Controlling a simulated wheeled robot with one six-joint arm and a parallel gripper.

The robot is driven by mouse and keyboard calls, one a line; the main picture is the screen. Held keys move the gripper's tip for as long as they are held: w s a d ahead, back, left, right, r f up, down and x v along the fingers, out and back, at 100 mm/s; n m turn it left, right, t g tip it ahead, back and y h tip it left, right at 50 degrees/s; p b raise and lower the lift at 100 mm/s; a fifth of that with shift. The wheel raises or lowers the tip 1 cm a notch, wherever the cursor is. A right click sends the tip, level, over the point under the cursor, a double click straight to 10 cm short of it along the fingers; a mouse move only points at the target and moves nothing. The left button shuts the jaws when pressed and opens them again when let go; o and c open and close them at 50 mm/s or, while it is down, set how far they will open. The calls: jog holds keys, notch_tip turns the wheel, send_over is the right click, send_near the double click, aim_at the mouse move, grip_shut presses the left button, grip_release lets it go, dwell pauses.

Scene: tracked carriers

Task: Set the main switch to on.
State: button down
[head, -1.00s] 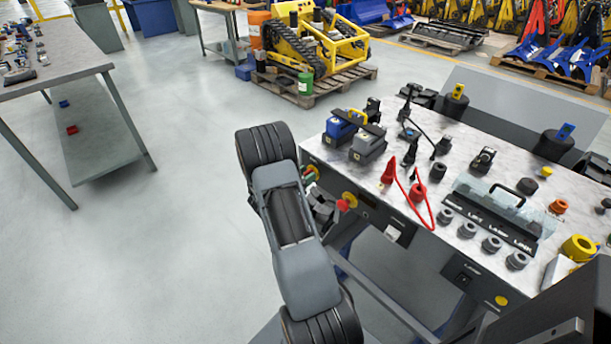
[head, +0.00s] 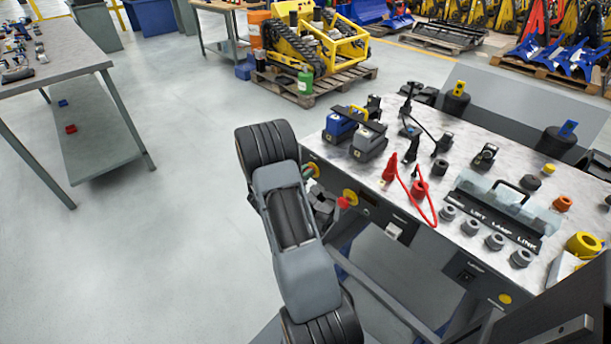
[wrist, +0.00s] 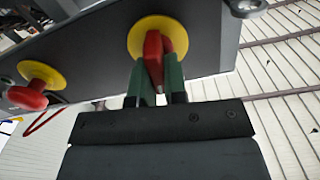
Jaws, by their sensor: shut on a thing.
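The main switch (wrist: 153,50) is a red handle on a round yellow plate, on the dark front panel of the bench. In the wrist view the handle points roughly along my fingers. My gripper (wrist: 160,82) has green fingers, shut on the red handle. In the head view my arm hides most of the switch; part of its yellow plate (head: 313,170) shows at the left end of the panel. No on or off marking is readable.
A red mushroom button (head: 344,202) on a yellow plate sits close beside the switch, also in the wrist view (wrist: 28,97). The bench top (head: 425,190) holds battery packs, a red cable, several knobs and a clear cover. Open floor (head: 170,230) lies left.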

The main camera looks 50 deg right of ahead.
jog(key=m+b, duration=0.4)
jog(key=b, duration=0.1)
jog(key=shift+s+f+m, duration=0.25)
jog(key=shift+f+m, duration=0.05)
jog(key=shift+f, duration=0.1)
jog(key=m+b, duration=0.3)
jog(key=b, duration=0.1)
jog(key=m+b, duration=0.3)
jog(key=b, duration=0.1)
jog(key=m+b, duration=0.3)
jog(key=b, duration=0.1)
jog(key=shift+s+f+b, duration=0.25)
jog(key=shift+f+b, duration=0.1)
jog(key=m+b, duration=0.2)
jog(key=shift+r+m+b, duration=0.1)
jog(key=shift+m+b, duration=0.2)
jog(key=c, duration=1.2)
grip_release()
jog(key=shift+r, duration=0.1)
jog(key=shift+o, duration=0.2)
jog(key=shift+a, duration=0.2)
